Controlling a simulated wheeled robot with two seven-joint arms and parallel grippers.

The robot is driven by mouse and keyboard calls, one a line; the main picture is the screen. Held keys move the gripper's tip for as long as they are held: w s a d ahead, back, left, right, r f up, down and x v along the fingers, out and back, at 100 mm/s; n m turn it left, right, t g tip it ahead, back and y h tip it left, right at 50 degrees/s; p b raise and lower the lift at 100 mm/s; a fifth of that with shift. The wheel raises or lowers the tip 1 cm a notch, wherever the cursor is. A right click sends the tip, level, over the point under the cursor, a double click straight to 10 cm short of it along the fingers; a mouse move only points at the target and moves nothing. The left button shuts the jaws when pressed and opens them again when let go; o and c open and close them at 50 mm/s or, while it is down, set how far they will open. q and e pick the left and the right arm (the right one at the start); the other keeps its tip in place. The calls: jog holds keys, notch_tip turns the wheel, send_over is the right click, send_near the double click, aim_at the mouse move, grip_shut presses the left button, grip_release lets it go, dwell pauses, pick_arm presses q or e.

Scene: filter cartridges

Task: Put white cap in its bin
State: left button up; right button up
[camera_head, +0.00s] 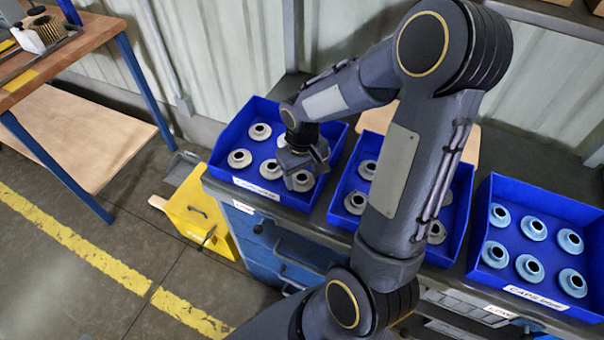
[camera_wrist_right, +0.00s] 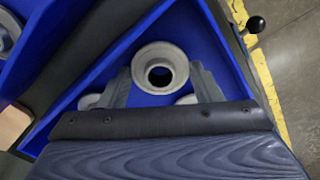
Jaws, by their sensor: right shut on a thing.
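A pale grey-white cap (camera_wrist_right: 160,68) with a dark round hole sits between the fingers of my right gripper in the right wrist view. In the head view my right gripper (camera_head: 303,160) is shut on this cap (camera_head: 301,182), inside the left blue bin (camera_head: 232,133). I cannot tell whether the cap touches the bin floor. Other pale caps (camera_head: 239,158) stand upright in that bin, and some are partly hidden by the gripper. The left gripper is out of view.
A middle blue bin (camera_head: 341,218) holds greyer caps, partly hidden behind my right arm. A right blue bin (camera_head: 553,208) holds several light-blue caps. A yellow container (camera_head: 197,210) stands on the floor at left, near a wooden workbench (camera_head: 75,35).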

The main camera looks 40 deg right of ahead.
jog(key=shift+f, duration=0.25)
jog(key=shift+f, duration=0.15)
jog(key=o, duration=0.9)
jog(key=shift+o, duration=0.2)
